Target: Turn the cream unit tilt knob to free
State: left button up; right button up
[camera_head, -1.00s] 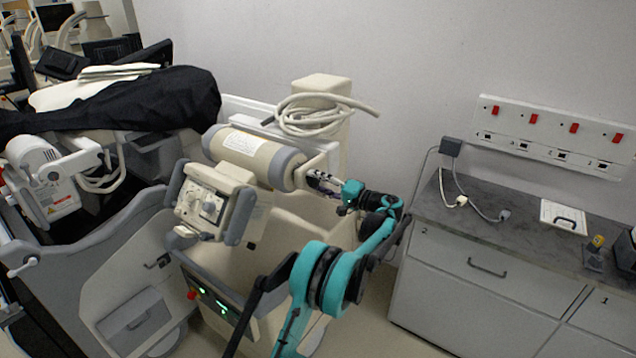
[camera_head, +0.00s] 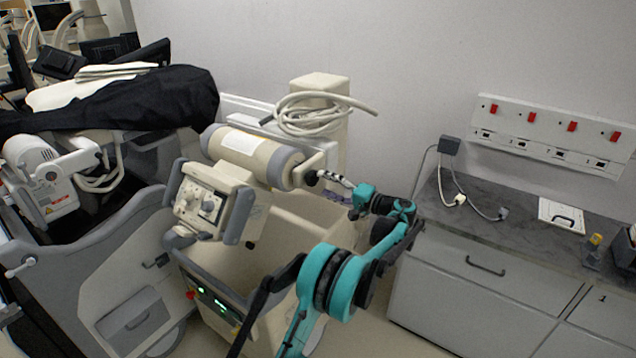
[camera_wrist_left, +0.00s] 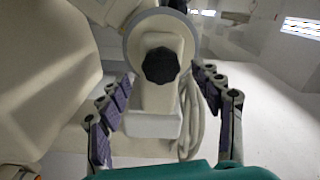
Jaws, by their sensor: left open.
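The cream unit (camera_head: 250,150) is a cart with a cream cylinder and a control box on its front. A black lobed knob (camera_head: 311,178) sits on the cylinder's right end. The knob also shows head-on in the left wrist view (camera_wrist_left: 160,65), on a cream arm piece. My left gripper (camera_head: 336,183) is just right of the knob, open and empty. In the left wrist view its purple-padded fingers (camera_wrist_left: 162,80) stand apart on either side of the knob, not touching it. I cannot read any marking for the knob's setting. My right gripper is not in view.
A coiled cream cable (camera_head: 318,112) hangs on the post behind the cylinder. A grey-topped counter (camera_head: 500,215) stands to the right, with red switches (camera_head: 532,117) on the wall above. A second cart with black cloth (camera_head: 150,100) is at left.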

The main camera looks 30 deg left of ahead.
pick_arm(q)
jog(key=d, duration=0.7)
jog(key=shift+s+d, duration=0.3)
jog(key=shift+d, duration=0.1)
